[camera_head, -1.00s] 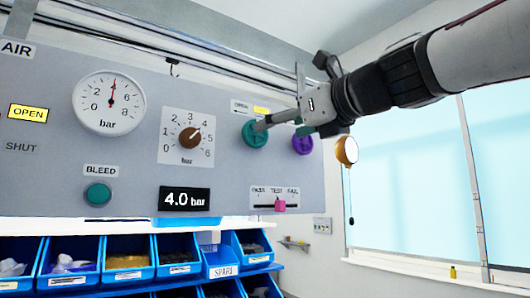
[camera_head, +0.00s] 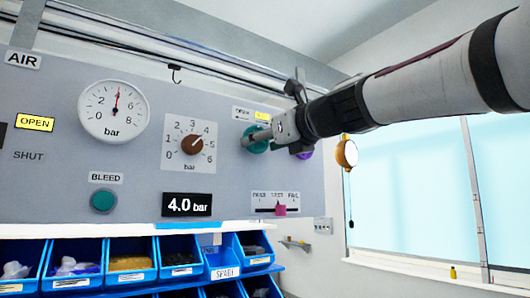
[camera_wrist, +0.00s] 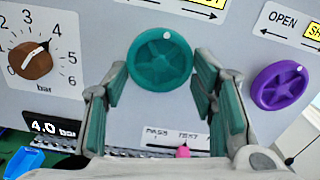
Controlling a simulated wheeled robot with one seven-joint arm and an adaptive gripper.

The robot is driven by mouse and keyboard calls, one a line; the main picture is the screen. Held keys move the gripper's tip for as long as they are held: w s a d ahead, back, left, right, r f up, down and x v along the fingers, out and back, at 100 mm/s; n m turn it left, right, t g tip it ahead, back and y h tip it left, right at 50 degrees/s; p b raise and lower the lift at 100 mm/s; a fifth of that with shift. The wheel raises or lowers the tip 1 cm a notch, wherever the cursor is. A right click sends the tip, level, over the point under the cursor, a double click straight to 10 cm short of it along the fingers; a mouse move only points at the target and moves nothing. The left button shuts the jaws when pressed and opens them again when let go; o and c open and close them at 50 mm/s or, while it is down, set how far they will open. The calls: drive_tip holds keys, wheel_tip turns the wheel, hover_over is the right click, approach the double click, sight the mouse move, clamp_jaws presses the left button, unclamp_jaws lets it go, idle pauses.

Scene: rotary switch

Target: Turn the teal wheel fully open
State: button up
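The teal wheel (camera_wrist: 160,60) is mounted on the grey panel, with a white dot at its top right of centre. In the head view the wheel (camera_head: 256,139) is partly covered by my gripper. My gripper (camera_wrist: 159,84) is open, its two teal-padded fingers spread to the left and right of the wheel's lower part. No grip on the wheel shows, and I cannot tell whether a fingertip touches it. Above the wheel is an OPEN label (camera_head: 243,113) on the left and a lit yellow label (camera_head: 263,116) on the right.
A purple wheel (camera_wrist: 281,86) sits close on the right, mostly hidden in the head view. A brown knob (camera_wrist: 30,60) is on the left. A pink slider (camera_head: 280,210) lies below. Blue bins (camera_head: 130,260) stand under the panel, and a gold lamp-like object (camera_head: 347,153) hangs at right.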

drive_tip(key=shift+c, duration=1.2)
drive_tip(key=shift+n, duration=0.3)
drive_tip(key=shift+a+r+n+b, duration=0.15)
drive_tip(key=shift+n+b, duration=2.25)
drive_tip(key=shift+n, duration=3.45)
drive_tip(key=shift+d+r+n+b, duration=0.1)
drive_tip(key=shift+n+b, duration=2.25)
drive_tip(key=shift+n, duration=3.55)
drive_tip(key=shift+a+r+n+b, duration=0.15)
drive_tip(key=shift+n+b, duration=2.25)
drive_tip(key=shift+n, duration=3.45)
